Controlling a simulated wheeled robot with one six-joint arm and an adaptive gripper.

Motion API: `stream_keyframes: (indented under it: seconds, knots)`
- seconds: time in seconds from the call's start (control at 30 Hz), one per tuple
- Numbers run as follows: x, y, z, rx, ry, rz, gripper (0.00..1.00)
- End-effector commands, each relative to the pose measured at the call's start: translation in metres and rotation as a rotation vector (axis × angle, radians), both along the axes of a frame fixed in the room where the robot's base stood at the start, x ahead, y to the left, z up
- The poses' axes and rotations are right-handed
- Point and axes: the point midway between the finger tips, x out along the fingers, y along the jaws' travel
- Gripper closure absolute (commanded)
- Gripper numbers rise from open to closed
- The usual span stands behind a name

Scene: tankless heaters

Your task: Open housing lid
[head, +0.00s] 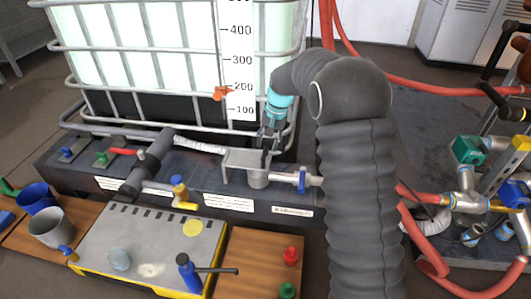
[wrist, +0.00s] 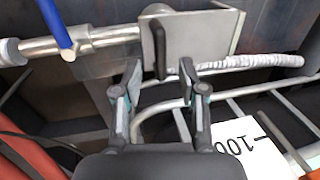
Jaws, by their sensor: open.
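The housing lid appears to be a flat grey metal plate (head: 245,159) over a short round metal housing (head: 258,181) in the head view. In the wrist view the plate (wrist: 212,32) is at the top, with a dark upright handle or peg (wrist: 159,50) at its left part. My gripper (head: 268,136) is just above the plate in the head view. In the wrist view its two fingers (wrist: 161,72) are apart, and the dark handle shows between and beyond the tips. I cannot tell whether they touch it. The lid's hinge is not clear.
A pipe with a blue-handled valve (head: 302,181) joins the housing's right side. A caged white tank (head: 150,50) stands behind. A grey-topped table (head: 145,250) with a blue torch-like tool (head: 187,272) is in front. Red hoses (head: 440,90) run at the right.

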Motion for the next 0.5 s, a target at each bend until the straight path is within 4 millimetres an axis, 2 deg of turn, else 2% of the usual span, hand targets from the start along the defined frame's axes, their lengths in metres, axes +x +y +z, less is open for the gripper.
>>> stream_keyframes:
  seconds: [0.03,0.2,0.5]
  knots:
    - [0.000,0.002,-0.011,-0.001,0.002,0.000,0.59]
    - [0.001,0.006,-0.032,0.000,0.001,0.000,0.59]
    - [0.002,0.008,-0.042,0.000,0.000,0.000,0.59]
